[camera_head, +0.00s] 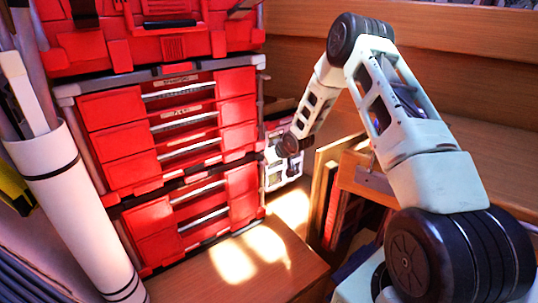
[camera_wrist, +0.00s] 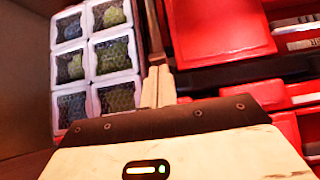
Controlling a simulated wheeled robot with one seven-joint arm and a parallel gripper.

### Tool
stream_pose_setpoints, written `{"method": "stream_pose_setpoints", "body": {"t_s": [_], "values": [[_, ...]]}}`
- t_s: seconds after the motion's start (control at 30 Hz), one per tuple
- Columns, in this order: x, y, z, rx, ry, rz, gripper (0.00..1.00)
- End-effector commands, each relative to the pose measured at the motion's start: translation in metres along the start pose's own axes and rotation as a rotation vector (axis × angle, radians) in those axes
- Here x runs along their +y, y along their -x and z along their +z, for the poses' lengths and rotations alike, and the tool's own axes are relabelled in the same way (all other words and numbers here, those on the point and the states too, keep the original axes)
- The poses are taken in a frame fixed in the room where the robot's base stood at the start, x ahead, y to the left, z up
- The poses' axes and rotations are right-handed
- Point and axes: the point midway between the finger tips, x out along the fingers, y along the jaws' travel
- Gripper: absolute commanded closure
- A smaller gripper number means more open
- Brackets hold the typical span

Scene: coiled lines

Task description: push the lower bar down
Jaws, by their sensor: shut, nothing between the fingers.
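A red drawer cabinet (camera_head: 120,141) fills the left and middle of the head view, with silver bars across its stacked drawers. The bars include an upper one (camera_head: 170,93) and a lower one (camera_head: 203,218); which is the lower bar meant is unclear. My gripper (camera_wrist: 156,78) is shut and empty in the wrist view. Its fingers point at a narrow grey upright strip (camera_wrist: 151,30) along the cabinet's edge; contact cannot be told. In the head view my wrist is beside the cabinet's right edge, and the fingertips are hard to make out.
A white rack (camera_wrist: 86,75) of mesh-fronted cells with coiled lines stands left of my fingers in the wrist view. In the head view, a white tube (camera_head: 75,200) stands at left. A sunlit wooden surface (camera_head: 190,275) lies below the cabinet, and upright boards (camera_head: 322,190) stand at right.

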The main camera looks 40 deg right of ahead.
Motion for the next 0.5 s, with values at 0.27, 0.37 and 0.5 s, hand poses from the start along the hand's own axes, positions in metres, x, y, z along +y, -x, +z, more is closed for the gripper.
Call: {"method": "stream_pose_setpoints", "body": {"t_s": [0.27,0.37,0.5], "values": [[0.0,-0.001,0.001,0.0,0.0,0.0,1.0],[0.0,-0.006,0.007,-0.001,-0.001,0.0,1.0],[0.0,-0.019,0.019,-0.002,-0.001,0.0,1.0]]}}
